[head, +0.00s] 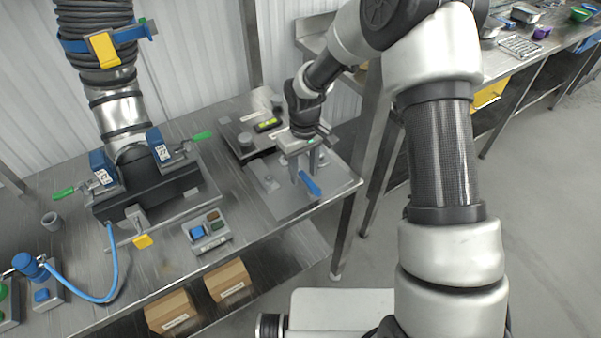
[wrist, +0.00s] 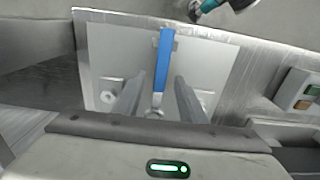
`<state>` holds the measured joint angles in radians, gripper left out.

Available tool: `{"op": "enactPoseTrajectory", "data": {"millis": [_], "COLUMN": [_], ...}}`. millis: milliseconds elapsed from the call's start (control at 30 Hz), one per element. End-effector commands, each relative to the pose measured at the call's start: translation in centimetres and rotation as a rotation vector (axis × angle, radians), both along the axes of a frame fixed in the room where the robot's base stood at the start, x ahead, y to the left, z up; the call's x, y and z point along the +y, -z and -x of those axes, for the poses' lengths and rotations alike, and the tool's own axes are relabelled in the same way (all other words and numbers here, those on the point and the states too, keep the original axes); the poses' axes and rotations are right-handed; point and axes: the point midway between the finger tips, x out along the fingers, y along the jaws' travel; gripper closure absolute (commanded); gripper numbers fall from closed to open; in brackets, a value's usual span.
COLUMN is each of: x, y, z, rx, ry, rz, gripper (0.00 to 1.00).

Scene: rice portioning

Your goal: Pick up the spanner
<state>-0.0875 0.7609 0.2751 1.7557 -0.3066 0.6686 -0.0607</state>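The spanner (head: 309,184) has a blue handle and lies on a light metal plate (head: 342,186) at the right end of the workbench. In the wrist view its blue handle (wrist: 164,55) runs away from my gripper, and a short metal part shows at its near end. My gripper (head: 304,172) points down over the plate, close to the spanner's near end. Its two fingers (wrist: 158,82) are apart, one on each side of the spanner in the wrist view, with nothing held. I cannot tell how high the fingertips are above the plate.
A dark plate with a yellow-green level (head: 268,125) lies behind. Cardboard boxes (head: 228,280) sit on the lower shelf. Another bench (head: 525,58) is at the back right.

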Motion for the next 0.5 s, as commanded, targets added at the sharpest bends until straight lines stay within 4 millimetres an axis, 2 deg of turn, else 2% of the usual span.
{"op": "enactPoseTrajectory", "data": {"millis": [233, 467, 500], "x": [0.01, 0.01, 0.01], "y": [0.24, 0.23, 0.22], "z": [-0.05, -0.05, -0.04], "rx": [-0.002, -0.002, -0.001], "ry": [0.000, 0.000, 0.000], "rz": [0.000, 0.000, 0.000], "gripper": [0.62, 1.00, 1.00]}}
